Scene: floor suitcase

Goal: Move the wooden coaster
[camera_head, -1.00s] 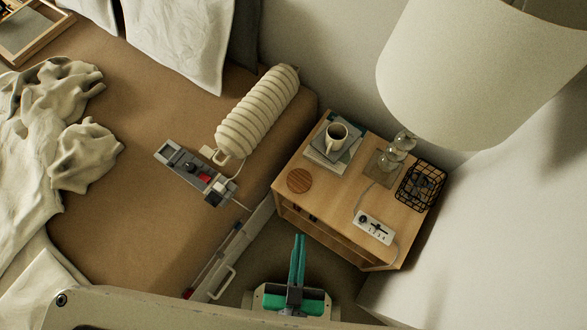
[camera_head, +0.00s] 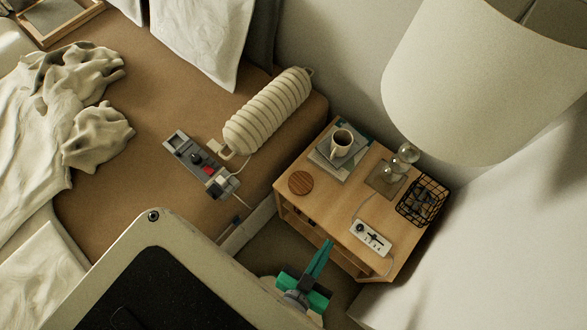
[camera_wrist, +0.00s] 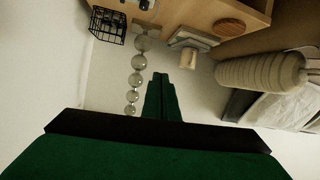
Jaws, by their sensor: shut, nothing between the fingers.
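The round wooden coaster (camera_head: 301,183) lies flat on the left front part of the wooden nightstand (camera_head: 337,212). It also shows in the wrist view (camera_wrist: 230,25), near the nightstand's edge. My gripper (camera_head: 329,243), with green fingers, is at the front edge of the nightstand in the head view, below and right of the coaster and apart from it. Its fingers are together with nothing between them, as the wrist view also shows (camera_wrist: 160,77).
On the nightstand are a mug (camera_head: 342,141) on books, a glass-ball lamp base (camera_head: 396,165), a black wire basket (camera_head: 423,200) and a white power strip (camera_head: 371,238). A large lampshade (camera_head: 450,80) hangs above. The bed (camera_head: 150,190) holds a ribbed bolster (camera_head: 267,111) and a grey control panel (camera_head: 199,164).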

